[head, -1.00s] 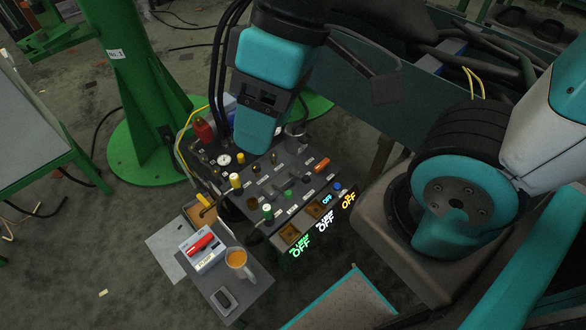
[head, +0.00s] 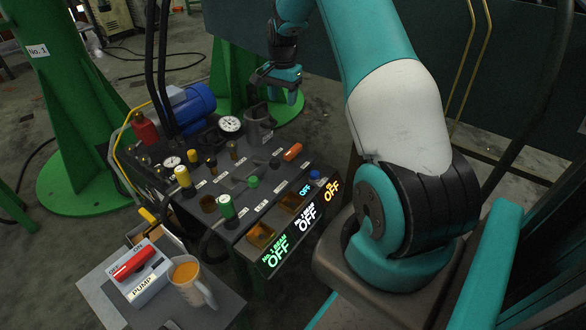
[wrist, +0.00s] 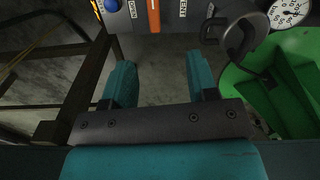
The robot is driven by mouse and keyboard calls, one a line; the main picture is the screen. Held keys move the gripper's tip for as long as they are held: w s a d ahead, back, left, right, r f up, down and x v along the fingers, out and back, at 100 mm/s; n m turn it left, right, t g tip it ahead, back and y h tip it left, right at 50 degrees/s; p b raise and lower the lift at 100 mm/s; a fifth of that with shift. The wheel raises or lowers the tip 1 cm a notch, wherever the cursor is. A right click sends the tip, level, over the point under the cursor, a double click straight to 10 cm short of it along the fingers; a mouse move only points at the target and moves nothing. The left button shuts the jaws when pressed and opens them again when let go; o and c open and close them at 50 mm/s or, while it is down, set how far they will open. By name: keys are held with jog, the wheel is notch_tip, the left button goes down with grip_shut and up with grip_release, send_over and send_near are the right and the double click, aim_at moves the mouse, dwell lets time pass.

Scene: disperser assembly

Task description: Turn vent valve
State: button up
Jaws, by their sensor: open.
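The vent valve is an orange handle (head: 292,152) at the back right of the dark control panel (head: 232,185). In the wrist view the orange handle (wrist: 153,15) stands upright at the top edge, partly cut off, between the labels "OPEN" and "VENT". My gripper (head: 283,95) is behind the panel's back right side, apart from the handle. In the wrist view my gripper (wrist: 162,80) has its two teal fingers wide apart with nothing between them. The handle lies ahead of the fingers, roughly in line with the gap.
A grey cylindrical fitting (head: 258,125) and a round gauge (head: 230,124) stand at the panel's back, near the orange handle. A blue knob (head: 314,175) and lit OFF displays (head: 306,216) are at the front right. A mug (head: 192,285) and pump switch box (head: 140,275) stand front left.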

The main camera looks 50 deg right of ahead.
jog(key=m+b, duration=0.1)
jog(key=m, duration=0.1)
send_over(293, 149)
notch_tip(293, 149, down, 5)
notch_tip(293, 149, down, 16)
jog(key=b, duration=0.5)
jog(key=shift+f+b, duration=0.2)
jog(key=shift+b, duration=0.15)
jog(key=shift+n, duration=0.3)
jog(key=c, duration=0.9)
